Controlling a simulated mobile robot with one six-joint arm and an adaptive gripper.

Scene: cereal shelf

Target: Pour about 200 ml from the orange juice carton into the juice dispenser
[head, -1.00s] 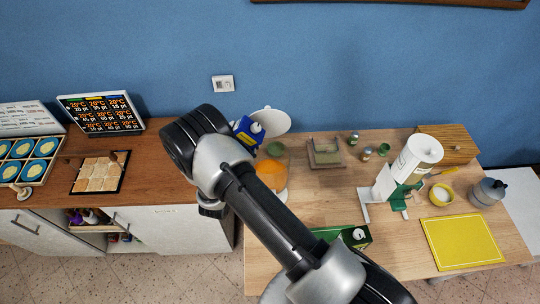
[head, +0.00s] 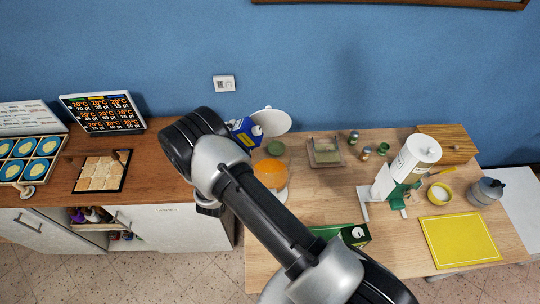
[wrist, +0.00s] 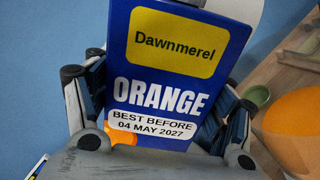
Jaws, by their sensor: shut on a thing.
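The orange juice carton (wrist: 160,85) is blue with a yellow "Dawnmerel" label and the word "ORANGE". It fills the middle of the wrist view. My gripper (wrist: 155,100) is shut on it, with a finger on each side. In the head view the carton (head: 242,132) is tilted, its white cap toward the right; my wrist hides part of it and the gripper. A rounded orange vessel (head: 270,173), which may be the juice dispenser, stands below and right of the carton. It also shows at the wrist view's right edge (wrist: 295,130). No stream of juice is visible.
A white round disc (head: 272,120) stands behind the carton. A small green bowl (head: 276,147) is near the orange vessel. A green carton (head: 355,235) lies partly behind my arm. A white-and-green dispenser (head: 410,160), a yellow mat (head: 462,240) and a metal pot (head: 486,192) are at right.

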